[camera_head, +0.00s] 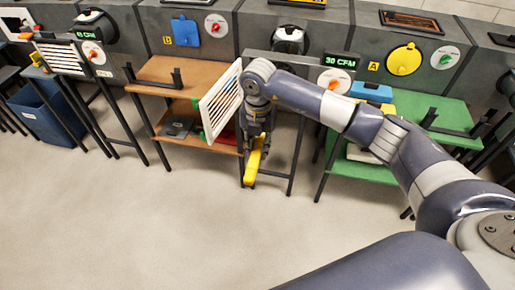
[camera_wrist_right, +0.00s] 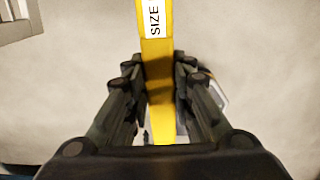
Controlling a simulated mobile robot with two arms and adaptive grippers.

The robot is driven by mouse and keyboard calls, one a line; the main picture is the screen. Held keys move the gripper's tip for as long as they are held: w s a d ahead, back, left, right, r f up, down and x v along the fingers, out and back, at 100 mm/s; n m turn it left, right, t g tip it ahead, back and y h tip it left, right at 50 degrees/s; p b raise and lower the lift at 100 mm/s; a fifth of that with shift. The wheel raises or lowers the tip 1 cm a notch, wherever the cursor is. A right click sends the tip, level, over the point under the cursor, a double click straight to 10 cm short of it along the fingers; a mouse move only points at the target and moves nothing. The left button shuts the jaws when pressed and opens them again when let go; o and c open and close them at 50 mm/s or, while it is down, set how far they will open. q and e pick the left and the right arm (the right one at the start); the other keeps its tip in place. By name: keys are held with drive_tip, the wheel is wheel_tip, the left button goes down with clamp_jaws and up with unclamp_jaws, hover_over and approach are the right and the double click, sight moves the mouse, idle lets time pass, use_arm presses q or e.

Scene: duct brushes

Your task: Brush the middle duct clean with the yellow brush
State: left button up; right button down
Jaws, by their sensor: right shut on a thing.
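My right gripper (camera_head: 256,143) is shut on the yellow brush (camera_head: 252,168). It holds the brush in front of the middle stand, above the floor. In the right wrist view the brush's yellow handle (camera_wrist_right: 155,55), with a white "SIZE" label, runs between the two fingers (camera_wrist_right: 160,80). The brush's bristles cannot be made out. The middle duct (camera_head: 303,68) is a grey housing with a green "30 CFM" display (camera_head: 340,62). My right arm hides much of its front. A white slatted grille (camera_head: 221,103) stands tilted at its left side. My left gripper is not in view.
A brown two-level bench (camera_head: 170,72) stands left of the middle stand, and a green one (camera_head: 450,107) stands to the right. Other ducts carry a blue cover (camera_head: 186,32) and a yellow round cover (camera_head: 404,60). The floor (camera_head: 150,220) in front is clear.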

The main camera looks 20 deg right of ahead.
drive_tip(key=w+d+b, duration=0.1)
drive_tip(key=w, duration=0.1)
drive_tip(key=w+d+b, duration=0.2)
drive_tip(key=w, duration=0.1)
drive_tip(key=w+d+b, duration=0.1)
drive_tip(key=w+d, duration=0.1)
drive_tip(key=shift+w+f, duration=0.1)
drive_tip(key=shift+w, duration=0.05)
drive_tip(key=w+d+b, duration=0.2)
drive_tip(key=w, duration=0.1)
drive_tip(key=w+d+b, duration=0.1)
drive_tip(key=w+b, duration=0.1)
drive_tip(key=shift+w+d, duration=0.6)
drive_tip(key=shift+d, duration=0.05)
drive_tip(key=shift+a, duration=0.1)
